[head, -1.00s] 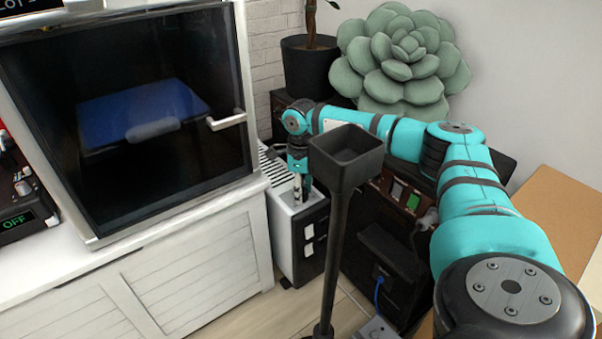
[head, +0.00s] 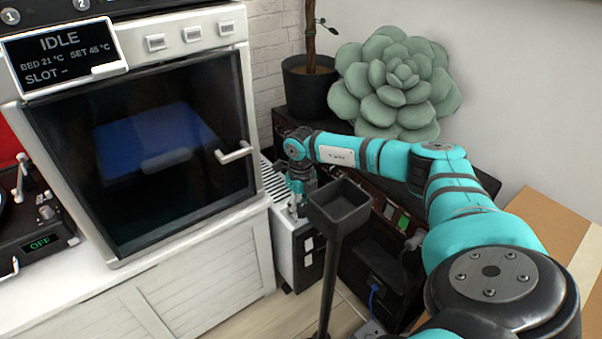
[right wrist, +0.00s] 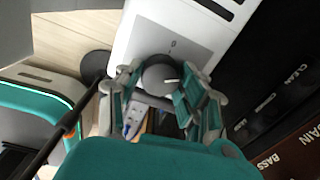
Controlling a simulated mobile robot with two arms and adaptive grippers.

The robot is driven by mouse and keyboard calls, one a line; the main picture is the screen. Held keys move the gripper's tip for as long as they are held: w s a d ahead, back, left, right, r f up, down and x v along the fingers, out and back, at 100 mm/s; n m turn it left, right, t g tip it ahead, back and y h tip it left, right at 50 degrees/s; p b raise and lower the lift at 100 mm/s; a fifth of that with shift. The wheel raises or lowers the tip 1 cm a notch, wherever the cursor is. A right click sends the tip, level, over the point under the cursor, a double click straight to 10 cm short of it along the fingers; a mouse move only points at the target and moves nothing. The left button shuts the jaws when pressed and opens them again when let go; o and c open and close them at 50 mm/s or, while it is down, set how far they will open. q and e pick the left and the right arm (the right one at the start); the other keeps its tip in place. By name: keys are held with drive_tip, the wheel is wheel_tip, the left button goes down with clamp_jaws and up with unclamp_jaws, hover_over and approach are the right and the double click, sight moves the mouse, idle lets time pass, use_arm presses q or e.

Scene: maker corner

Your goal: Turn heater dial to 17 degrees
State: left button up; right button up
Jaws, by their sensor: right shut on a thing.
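The heater (head: 284,252) is a narrow white unit with a slatted top and a dark front panel. It stands on the floor between the white cabinet and the dark equipment. Its dial (right wrist: 158,74) is a round dark grey knob with a white pointer line, on a grey plate in the right wrist view. My right gripper (head: 297,213) is down at the heater's top. In the right wrist view its fingers (right wrist: 161,88) are shut on the dial, one on each side. I cannot read a temperature. My left gripper is not in view.
A black stand with a square tray top (head: 339,205) rises close in front of my right forearm. A glass-doored machine (head: 235,153) on the white cabinet (head: 200,288) is at left. A dark amplifier (right wrist: 280,125) flanks the heater. A potted plant and a big succulent (head: 395,82) stand behind.

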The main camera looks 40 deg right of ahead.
sight(301, 207)
idle(0.3)
drive_tip(key=o, duration=1.2)
wheel_tip(301, 207, up, 12)
drive_tip(key=shift+r, duration=0.1)
